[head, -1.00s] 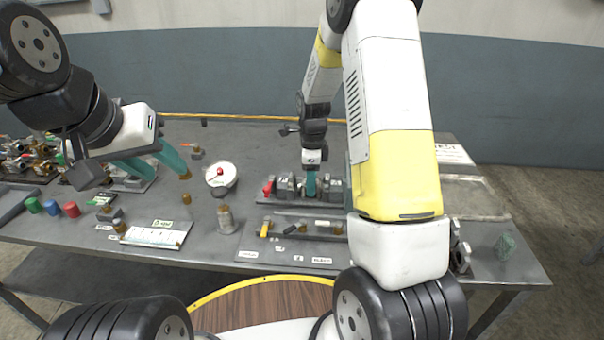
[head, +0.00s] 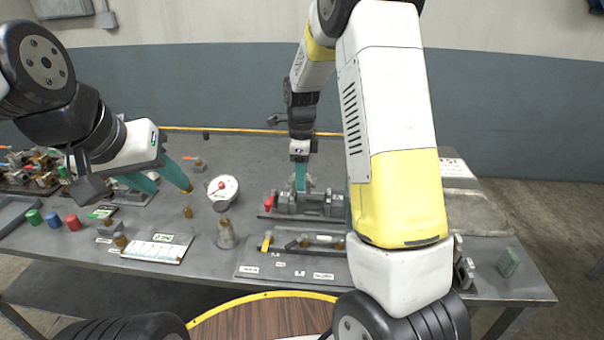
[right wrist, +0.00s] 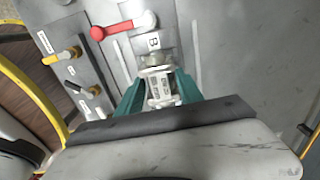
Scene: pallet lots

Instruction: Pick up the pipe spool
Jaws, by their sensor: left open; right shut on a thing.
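The pipe spool, a silver flanged metal piece (right wrist: 160,88), sits between the teal fingers of my right gripper (right wrist: 158,98) in the right wrist view. In the head view my right gripper (head: 300,178) points down at the grey fixture (head: 312,208), and a bit of silver metal shows beside its fingers. The fingers are shut on the spool, and the fixture's parts are just below. I cannot tell whether the spool is fully clear of the fixture. My left gripper (head: 162,180) is open over the left part of the table.
A white round gauge (head: 223,188) and a metal cylinder (head: 226,236) stand between the grippers. A labelled front panel (head: 290,268) holds a yellow-handled part. The table's back middle is clear.

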